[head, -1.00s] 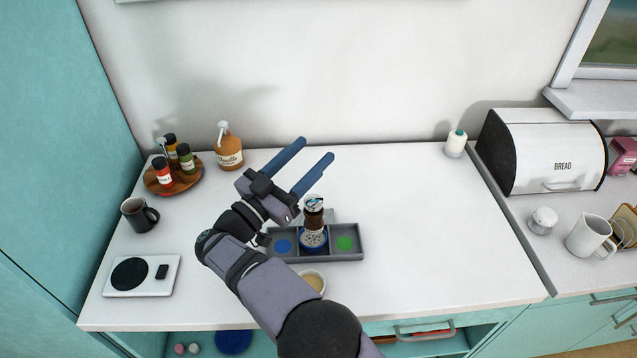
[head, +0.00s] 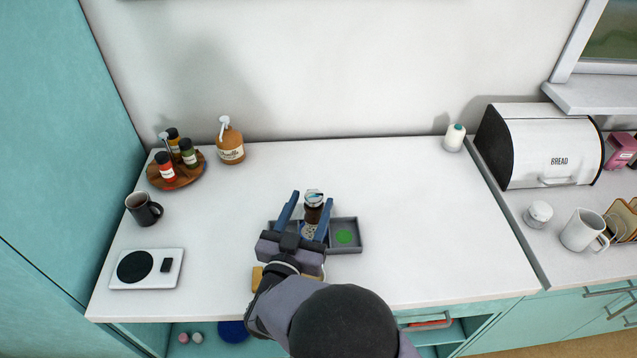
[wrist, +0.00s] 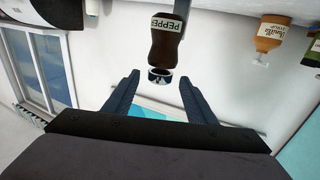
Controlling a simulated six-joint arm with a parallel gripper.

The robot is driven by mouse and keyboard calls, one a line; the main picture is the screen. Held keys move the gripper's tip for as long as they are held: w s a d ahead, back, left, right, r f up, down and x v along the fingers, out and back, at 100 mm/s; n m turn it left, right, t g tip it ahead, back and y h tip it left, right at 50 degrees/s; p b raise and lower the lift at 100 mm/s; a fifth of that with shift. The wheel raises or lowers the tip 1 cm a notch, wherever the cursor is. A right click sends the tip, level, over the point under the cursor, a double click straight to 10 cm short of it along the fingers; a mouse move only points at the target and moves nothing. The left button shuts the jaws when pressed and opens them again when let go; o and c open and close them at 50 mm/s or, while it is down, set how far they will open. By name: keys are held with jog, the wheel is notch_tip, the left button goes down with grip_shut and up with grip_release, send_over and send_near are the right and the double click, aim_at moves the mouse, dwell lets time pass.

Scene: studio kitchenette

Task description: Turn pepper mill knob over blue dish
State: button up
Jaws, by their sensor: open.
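The dark brown pepper mill (head: 313,214) stands upright with its shiny metal knob (head: 314,196) on top. It also shows upside down in the wrist view (wrist: 165,45), with the PEPPER label and the knob (wrist: 160,75) at its lower end. My gripper (head: 311,197) is open, with its blue fingers on either side of the mill in the head view. In the wrist view, the knob appears between the fingertips (wrist: 159,79), with gaps on both sides. Speckled contents of the blue dish (head: 308,231) show below the mill; its rim is mostly hidden by my gripper.
The grey sectioned tray (head: 359,236) has a green spot (head: 344,236) on its right. A tan bowl (head: 257,277) is mostly hidden by my arm. A mug (head: 143,210), scale (head: 147,268) and spice rack (head: 182,178) stand left.

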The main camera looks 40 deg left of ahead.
jog(key=p+x, duration=0.2)
jog(key=x, duration=0.4)
jog(key=shift+r+p, duration=0.15)
jog(key=shift+p, duration=0.2)
jog(key=shift+w+a, duration=0.25)
jog(key=shift+w, duration=0.3)
jog(key=shift+c, duration=0.6)
jog(key=c, duration=0.9)
